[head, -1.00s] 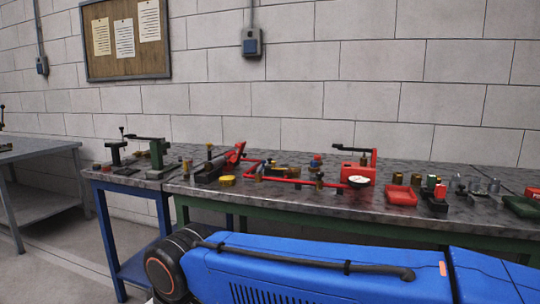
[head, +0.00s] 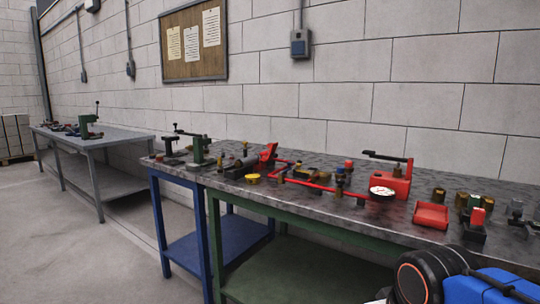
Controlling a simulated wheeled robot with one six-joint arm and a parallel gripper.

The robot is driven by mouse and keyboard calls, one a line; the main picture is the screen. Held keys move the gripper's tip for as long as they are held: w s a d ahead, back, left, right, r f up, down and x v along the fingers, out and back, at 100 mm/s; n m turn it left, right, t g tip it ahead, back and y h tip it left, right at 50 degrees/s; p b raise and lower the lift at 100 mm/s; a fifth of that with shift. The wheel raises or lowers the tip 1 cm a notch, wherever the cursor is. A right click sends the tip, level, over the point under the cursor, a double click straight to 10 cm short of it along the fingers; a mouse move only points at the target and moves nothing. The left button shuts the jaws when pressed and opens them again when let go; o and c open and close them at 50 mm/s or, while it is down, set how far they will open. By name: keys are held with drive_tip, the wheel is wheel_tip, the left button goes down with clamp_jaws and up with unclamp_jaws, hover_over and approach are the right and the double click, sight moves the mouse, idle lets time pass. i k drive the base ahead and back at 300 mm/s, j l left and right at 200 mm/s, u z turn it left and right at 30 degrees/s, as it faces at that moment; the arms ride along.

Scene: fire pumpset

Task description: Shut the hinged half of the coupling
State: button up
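On the green-legged workbench (head: 300,200), a pumpset with red piping stands in the head view. At its left end a red piece (head: 268,153) tilts up beside a dark cylindrical body (head: 240,166). It looks like the raised hinged half of the coupling, but it is too small to be sure. A red pipe (head: 310,181) runs right from there to a red block (head: 391,181) with a lever on top. A white-faced gauge (head: 382,192) sits in front of the block. My gripper is not in view; only part of my blue arm shows at bottom right.
A blue-legged table (head: 160,163) adjoins the bench on the left, with a green stand (head: 199,150) on top. A red tray (head: 431,215) and several small parts lie at the bench's right. A grey table (head: 100,138) stands farther left. The floor (head: 75,240) at left is clear.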

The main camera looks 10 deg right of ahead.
sight(272, 146)
drive_tip(key=i+j+z, duration=0.15)
drive_tip(key=i+j, duration=0.2)
drive_tip(key=i+j+z, duration=0.15)
drive_tip(key=i+j, duration=0.2)
drive_tip(key=j, duration=0.15)
